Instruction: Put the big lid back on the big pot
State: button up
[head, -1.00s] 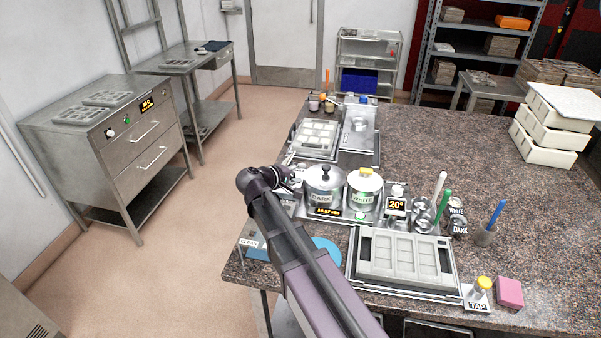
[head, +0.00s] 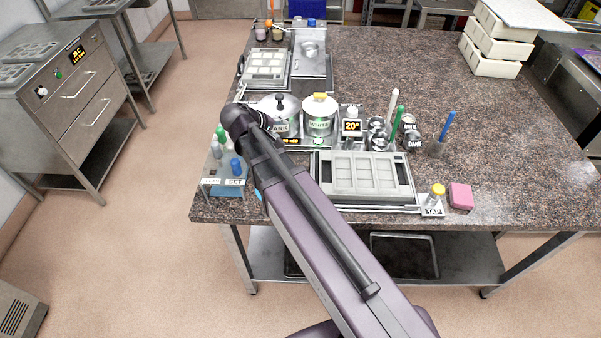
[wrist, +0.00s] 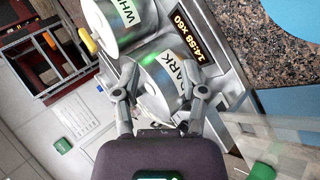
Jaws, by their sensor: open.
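The steel pot labelled DARK (head: 290,127) stands on the stone worktop, partly hidden by my arm. A lid with a black knob (head: 280,103) shows on its top. Beside it, the pot labelled WHITE (head: 320,122) has a pale top with a yellow knob (head: 320,97). I cannot tell which pot is the big one. In the wrist view, my gripper (wrist: 160,98) is open and empty, its fingers apart in front of the DARK pot (wrist: 158,74). Whether they touch it is unclear. The WHITE pot (wrist: 122,20) is farther up. My arm hides the gripper in the head view.
A grey mould (head: 365,176) lies in a frame at the front, next to a TAP fixture (head: 434,202) and a pink block (head: 461,196). A small bottle rack (head: 226,180) stands at the left edge. Cups with coloured sticks stand right of the pots.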

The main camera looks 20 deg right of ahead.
jog(key=s+d+f+g+y, duration=0.1)
jog(key=s, duration=0.1)
jog(key=s+d+f+m+y, duration=0.1)
jog(key=s, duration=0.2)
jog(key=s+d+f+m+g+y, duration=0.1)
jog(key=s+f, duration=0.1)
jog(key=shift+s+d+f+g, duration=0.1)
jog(key=shift+s+d+g, duration=0.15)
jog(key=shift+d+g, duration=0.05)
jog(key=s+y, duration=0.1)
jog(key=s, duration=0.1)
jog(key=s+f+m+g+y, duration=0.1)
jog(key=s+y, duration=0.1)
jog(key=s+f+m+y, duration=0.1)
jog(key=s, duration=0.1)
jog(key=shift+s+g, duration=0.35)
jog(key=shift+g, duration=0.05)
jog(key=shift+s+a+m+y, duration=0.2)
jog(key=shift+s+m+y, duration=0.2)
jog(key=shift+s+y, duration=0.25)
